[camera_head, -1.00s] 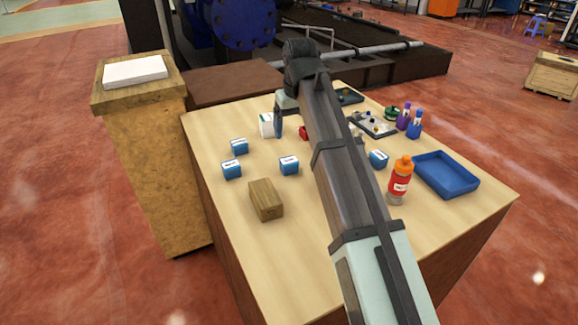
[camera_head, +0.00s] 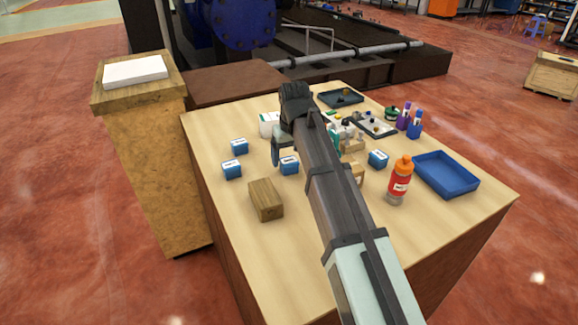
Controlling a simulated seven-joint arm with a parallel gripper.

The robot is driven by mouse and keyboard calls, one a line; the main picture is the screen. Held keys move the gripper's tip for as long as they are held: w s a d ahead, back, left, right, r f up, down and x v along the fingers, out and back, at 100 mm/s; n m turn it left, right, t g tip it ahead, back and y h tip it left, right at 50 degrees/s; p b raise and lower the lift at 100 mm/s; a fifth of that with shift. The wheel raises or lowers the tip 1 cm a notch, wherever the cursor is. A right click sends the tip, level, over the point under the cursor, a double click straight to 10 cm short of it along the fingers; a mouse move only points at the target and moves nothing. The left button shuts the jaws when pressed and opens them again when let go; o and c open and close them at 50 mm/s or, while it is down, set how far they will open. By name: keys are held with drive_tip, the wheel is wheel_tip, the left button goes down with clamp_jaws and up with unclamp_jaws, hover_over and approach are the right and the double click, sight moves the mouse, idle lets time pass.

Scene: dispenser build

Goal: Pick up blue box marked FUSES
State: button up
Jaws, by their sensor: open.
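Several small blue boxes with white label tops stand on the wooden table. Two are at the left, one farther back (camera_head: 239,146) and one nearer (camera_head: 231,170). A third blue box (camera_head: 289,166) stands in the middle, and another blue box (camera_head: 378,160) is right of my arm. The lettering is too small to read, so I cannot tell which is marked FUSES. My gripper (camera_head: 277,158) is open and points down, just behind and left of the middle blue box in the picture. Its far finger is largely hidden, and I cannot tell its height above the table.
A wooden block (camera_head: 265,200) lies in front of the middle box. A white box (camera_head: 268,124) stands behind my gripper. An orange-capped red bottle (camera_head: 399,182) and an empty blue tray (camera_head: 446,176) are at the right. The table's front left is clear.

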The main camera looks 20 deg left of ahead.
drive_tip(key=shift+w+a+f, duration=0.1)
drive_tip(key=shift+a+f, duration=0.05)
drive_tip(key=shift+f, duration=1.2)
drive_tip(key=shift+c, duration=0.5)
drive_tip(key=c, duration=1)
drive_tip(key=shift+r, duration=0.15)
